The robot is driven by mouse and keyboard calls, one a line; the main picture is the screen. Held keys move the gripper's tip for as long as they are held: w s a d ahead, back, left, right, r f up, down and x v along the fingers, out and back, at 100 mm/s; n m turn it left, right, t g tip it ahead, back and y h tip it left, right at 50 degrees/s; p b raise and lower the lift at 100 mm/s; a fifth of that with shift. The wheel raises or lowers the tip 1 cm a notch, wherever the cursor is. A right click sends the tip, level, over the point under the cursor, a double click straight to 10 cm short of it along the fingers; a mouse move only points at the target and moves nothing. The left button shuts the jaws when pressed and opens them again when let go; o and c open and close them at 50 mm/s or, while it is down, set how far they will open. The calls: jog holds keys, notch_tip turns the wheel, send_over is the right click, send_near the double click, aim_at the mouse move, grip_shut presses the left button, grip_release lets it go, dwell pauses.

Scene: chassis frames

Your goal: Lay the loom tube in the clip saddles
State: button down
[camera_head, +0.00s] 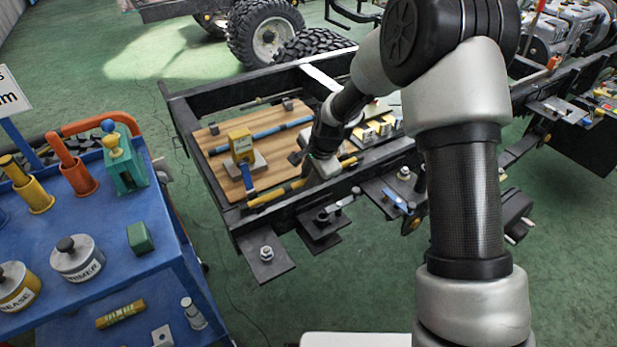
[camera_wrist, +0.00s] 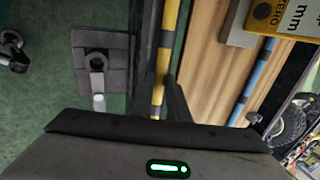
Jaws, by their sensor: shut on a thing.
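A yellow tube with black bands (camera_head: 275,196), which I take for the loom tube, runs along the near edge of the wooden board, beside the dark front rail. My gripper (camera_head: 324,172) is at its right part, and a short yellow length shows beyond the gripper. In the wrist view the tube (camera_wrist: 171,25) runs down to my gripper (camera_wrist: 160,108), which is shut on it. The fingertips are partly hidden. I cannot clearly pick out the clip saddles or tell whether the tube is seated.
The wooden board (camera_head: 213,165) carries a blue banded tube (camera_head: 268,133) and a yellow box (camera_head: 240,144) near a grey block. Yellow-marked blocks (camera_head: 372,131) stand right of my gripper. Brackets (camera_head: 266,257) jut from the front rail. A blue cart (camera_head: 105,200) stands at left.

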jog(key=shift+f, duration=0.15)
jog(key=c, duration=2)
grip_release()
jog(key=shift+r, duration=0.2)
jog(key=shift+r, duration=0.3)
jog(key=p+v, duration=0.2)
jog(key=v, duration=0.9)
jog(key=shift+s+d+r, duration=0.2)
jog(key=shift+s+r, duration=0.05)
